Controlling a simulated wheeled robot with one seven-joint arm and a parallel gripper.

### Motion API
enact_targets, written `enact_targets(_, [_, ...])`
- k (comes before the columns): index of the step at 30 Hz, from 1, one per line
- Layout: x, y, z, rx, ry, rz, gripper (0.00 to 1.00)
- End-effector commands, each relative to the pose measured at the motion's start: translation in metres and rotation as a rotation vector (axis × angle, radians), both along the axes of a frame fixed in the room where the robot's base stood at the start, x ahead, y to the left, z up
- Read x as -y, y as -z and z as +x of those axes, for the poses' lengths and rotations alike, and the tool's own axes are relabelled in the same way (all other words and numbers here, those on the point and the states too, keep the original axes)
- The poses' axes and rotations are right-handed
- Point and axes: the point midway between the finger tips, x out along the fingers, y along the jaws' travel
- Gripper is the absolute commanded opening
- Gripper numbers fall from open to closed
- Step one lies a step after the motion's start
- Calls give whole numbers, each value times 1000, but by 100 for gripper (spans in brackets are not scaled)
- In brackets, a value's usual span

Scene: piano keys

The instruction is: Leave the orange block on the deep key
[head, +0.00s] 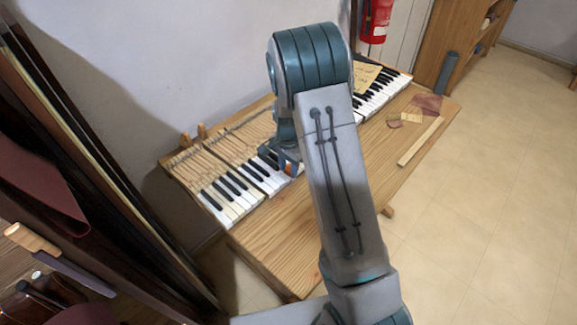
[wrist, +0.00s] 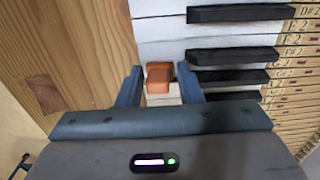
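The orange block (wrist: 159,77) rests at the front end of a white key (wrist: 160,100) in the wrist view. My gripper (wrist: 161,72) has its two blue fingers apart on either side of the block. A gap shows between the block and the right finger, and the left finger is close beside the block. In the head view my gripper (head: 284,160) is low over the keys, partly behind my arm. The block is mostly hidden there. I cannot tell which key is the deep one.
The keyboard's white and black keys (head: 232,188) run along the wall side of the wooden table (head: 290,235). Key labels (wrist: 295,50) show in the wrist view. A wooden strip (head: 420,142) and small scraps lie at the right. The table's front is largely clear.

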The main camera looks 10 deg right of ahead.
Motion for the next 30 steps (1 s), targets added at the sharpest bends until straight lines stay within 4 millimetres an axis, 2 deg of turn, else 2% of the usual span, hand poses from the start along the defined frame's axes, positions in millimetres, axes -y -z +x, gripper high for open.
enact_targets(11, [0, -1, 0, 0, 0, 0, 33])
enact_targets(24, [0, -22, 0, 0, 0, 0, 33])
enact_targets(30, [0, -22, 0, 0, 0, 0, 33])
